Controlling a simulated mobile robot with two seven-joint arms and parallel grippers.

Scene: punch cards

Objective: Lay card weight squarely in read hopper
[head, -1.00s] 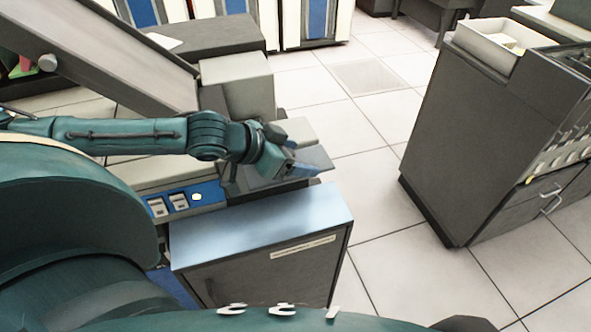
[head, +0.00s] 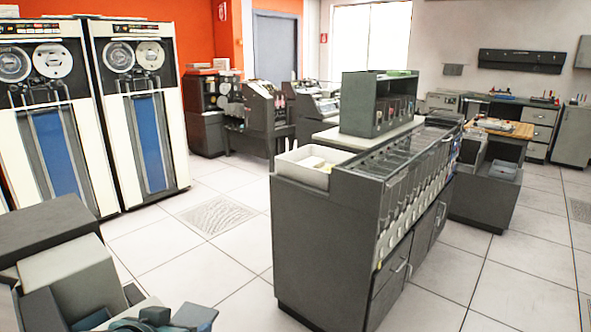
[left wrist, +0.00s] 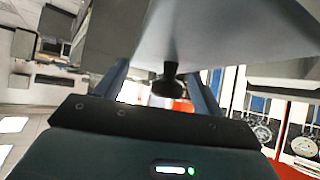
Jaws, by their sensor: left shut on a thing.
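My left gripper (head: 190,317) shows only in part at the bottom edge of the head view, beside the grey card machine (head: 70,270). In the left wrist view my left gripper (left wrist: 163,85) has its two fingers on either side of a black knob (left wrist: 168,72). The knob joins a smooth grey plate (left wrist: 225,40), which looks like the card weight, so the gripper is shut on the card weight. The read hopper cannot be made out; that part of the machine is cut off below the head view. My right gripper is not in view.
A dark grey cabinet (head: 325,225) with a white open bin (head: 311,166) on top stands to the right. Tape drives (head: 140,115) stand at the left. Between them lies clear tiled floor (head: 235,275). A desk with a wooden top (head: 505,128) stands farther back.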

